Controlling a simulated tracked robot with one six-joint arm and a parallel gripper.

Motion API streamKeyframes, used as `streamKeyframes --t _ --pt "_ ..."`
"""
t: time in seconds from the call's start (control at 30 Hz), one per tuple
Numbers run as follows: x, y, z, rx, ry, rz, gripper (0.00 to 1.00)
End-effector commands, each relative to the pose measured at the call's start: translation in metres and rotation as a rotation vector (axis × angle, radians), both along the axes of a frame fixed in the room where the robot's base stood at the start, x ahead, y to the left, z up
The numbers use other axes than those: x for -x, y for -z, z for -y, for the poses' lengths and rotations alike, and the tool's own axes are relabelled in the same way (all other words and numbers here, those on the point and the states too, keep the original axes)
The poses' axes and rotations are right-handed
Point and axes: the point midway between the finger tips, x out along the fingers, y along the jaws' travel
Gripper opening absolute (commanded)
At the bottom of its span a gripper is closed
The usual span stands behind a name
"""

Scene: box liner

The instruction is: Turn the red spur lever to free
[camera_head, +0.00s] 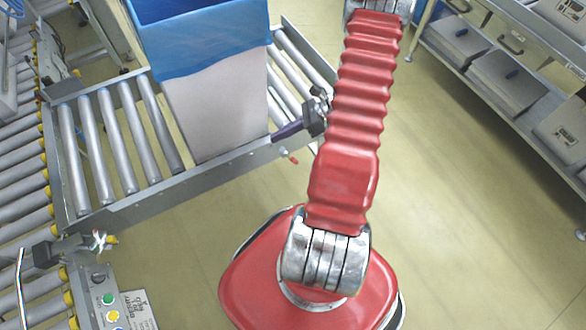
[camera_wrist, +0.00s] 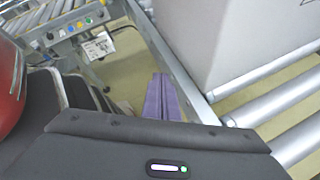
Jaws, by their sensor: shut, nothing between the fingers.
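A small lever with a red tip (camera_head: 292,158) sticks out from the front rail of the roller conveyor in the head view, just below my gripper. I take it to be the red spur lever; its exact setting is too small to tell. My gripper (camera_head: 277,136) has its purple fingers closed together and empty, pointing left along the rail beside the box. The closed fingers also show in the wrist view (camera_wrist: 161,80), over the floor beside the rail. The lever cannot be made out in the wrist view.
A pale box (camera_head: 215,110) with a blue liner (camera_head: 205,55) stands on the rollers (camera_head: 117,140) behind my gripper. A yellow-tipped lever (camera_head: 111,239) and a button panel (camera_head: 105,300) are at lower left. Shelves with grey bins (camera_head: 500,78) stand at right; open floor lies between.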

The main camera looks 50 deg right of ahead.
Motion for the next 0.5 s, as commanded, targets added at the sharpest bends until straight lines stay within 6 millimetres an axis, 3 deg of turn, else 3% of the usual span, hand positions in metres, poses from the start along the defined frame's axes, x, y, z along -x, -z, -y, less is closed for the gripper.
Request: streamKeyframes --t 0.5 --pt "0.046 0.121 0.042 -0.376 0.496 -0.133 0.00"
